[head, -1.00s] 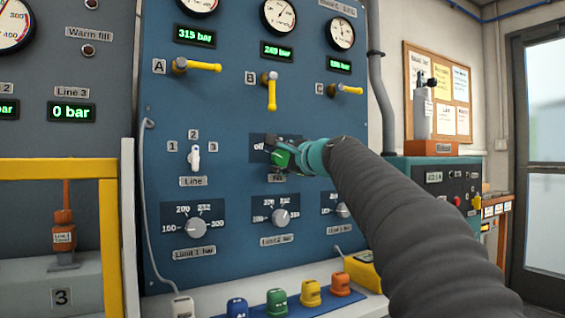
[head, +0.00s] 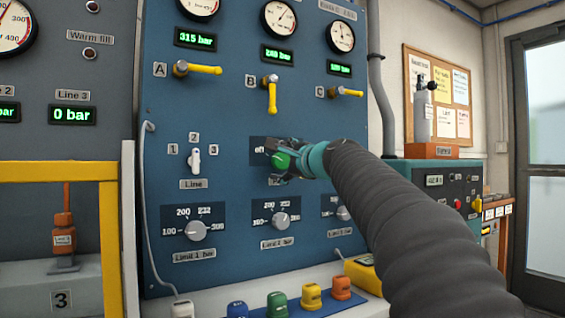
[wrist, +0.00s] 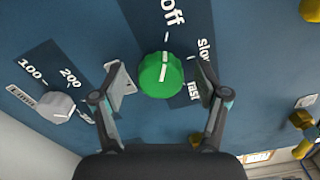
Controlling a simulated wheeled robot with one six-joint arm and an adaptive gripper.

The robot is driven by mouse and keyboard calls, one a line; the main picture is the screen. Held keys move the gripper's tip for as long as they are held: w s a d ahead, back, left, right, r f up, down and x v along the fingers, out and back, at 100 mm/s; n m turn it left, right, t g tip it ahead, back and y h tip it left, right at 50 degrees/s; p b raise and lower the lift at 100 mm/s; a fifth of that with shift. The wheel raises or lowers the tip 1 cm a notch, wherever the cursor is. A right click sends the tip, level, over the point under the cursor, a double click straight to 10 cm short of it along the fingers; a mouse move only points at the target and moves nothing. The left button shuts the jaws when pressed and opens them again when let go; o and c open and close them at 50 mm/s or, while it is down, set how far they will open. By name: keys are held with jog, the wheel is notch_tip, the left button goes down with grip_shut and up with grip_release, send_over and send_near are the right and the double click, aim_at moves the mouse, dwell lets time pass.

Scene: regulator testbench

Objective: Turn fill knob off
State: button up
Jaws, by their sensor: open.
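The green fill knob (wrist: 160,75) sits on the blue panel, between my two fingers in the wrist view. Its white mark points roughly up toward the tick under "off" (wrist: 172,12). The "slow" (wrist: 205,50) and "fast" (wrist: 193,93) marks lie to its right, the latter partly behind a finger. My gripper (wrist: 164,76) is open, with one finger on either side of the knob; I cannot tell whether either touches it. In the head view my gripper (head: 289,158) covers most of the knob and part of its label plate.
The grey line selector (head: 195,159) is left of the fill knob. Grey limit knobs (head: 281,220) are below, and yellow valve levers (head: 271,94) above. Several coloured blocks (head: 277,303) stand on the ledge under the panel. The panel around the knob is flat.

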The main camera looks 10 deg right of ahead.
jog(key=v, duration=1.2)
